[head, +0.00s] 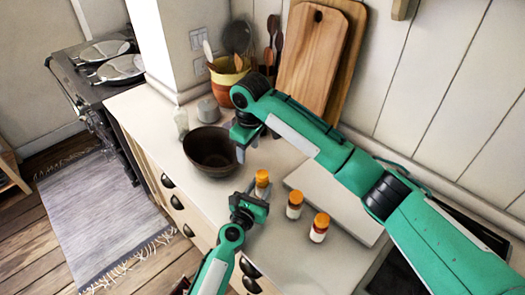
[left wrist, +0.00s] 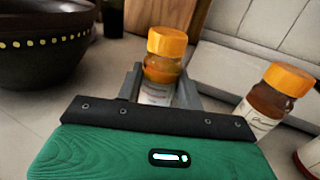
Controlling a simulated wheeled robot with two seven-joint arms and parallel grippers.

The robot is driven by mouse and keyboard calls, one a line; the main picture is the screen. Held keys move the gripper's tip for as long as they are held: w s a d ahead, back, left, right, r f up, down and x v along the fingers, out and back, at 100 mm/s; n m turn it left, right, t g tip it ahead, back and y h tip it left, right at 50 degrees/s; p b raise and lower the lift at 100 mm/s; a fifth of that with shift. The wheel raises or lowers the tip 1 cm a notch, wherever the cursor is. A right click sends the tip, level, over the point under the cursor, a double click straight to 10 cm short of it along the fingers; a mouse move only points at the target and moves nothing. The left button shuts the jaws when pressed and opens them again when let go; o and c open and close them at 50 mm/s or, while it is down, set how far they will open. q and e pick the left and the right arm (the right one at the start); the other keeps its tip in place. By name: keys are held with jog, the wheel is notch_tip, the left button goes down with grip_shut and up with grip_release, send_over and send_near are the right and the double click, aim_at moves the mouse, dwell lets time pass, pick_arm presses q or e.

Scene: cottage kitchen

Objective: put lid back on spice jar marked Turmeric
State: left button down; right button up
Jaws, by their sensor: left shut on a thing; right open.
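A spice jar (head: 262,179) with an orange top stands between the fingers of my left gripper (head: 255,193), which is shut on it. The left wrist view shows this jar (left wrist: 162,72) upright, its orange lid on top and its pale label partly hidden by the fingers. A second orange-topped jar (head: 294,206) and a third (head: 319,228) stand to the right. The second jar (left wrist: 272,100) also shows in the left wrist view. No label can be read, so I cannot tell which is Turmeric. My right gripper (head: 247,147) is open and empty, above the counter beside the bowl.
A dark bowl (head: 206,158) stands left of the grippers. A pale board (head: 350,207) lies behind the jars, partly under my right arm. Wooden cutting boards (head: 312,60) lean on the wall near a utensil pot (head: 228,82).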

aim_at(263, 174)
jog(key=n, duration=0.3)
jog(key=d+n, duration=0.1)
jog(key=n, duration=0.3)
jog(key=d+n, duration=0.1)
jog(key=n, duration=0.2)
jog(key=shift+s+d+g+h, duration=0.25)
jog(key=shift+s+g+h, duration=0.05)
jog(key=shift+s, duration=0.05)
jog(key=n, duration=0.1)
jog(key=d+n, duration=0.1)
jog(key=n, duration=0.3)
jog(key=shift+s+d+f+g, duration=0.1)
jog(key=shift+s+d+g, duration=0.1)
jog(key=shift+s+g, duration=0.1)
jog(key=shift+f, duration=4)
jog(key=shift+c, duration=0.2)
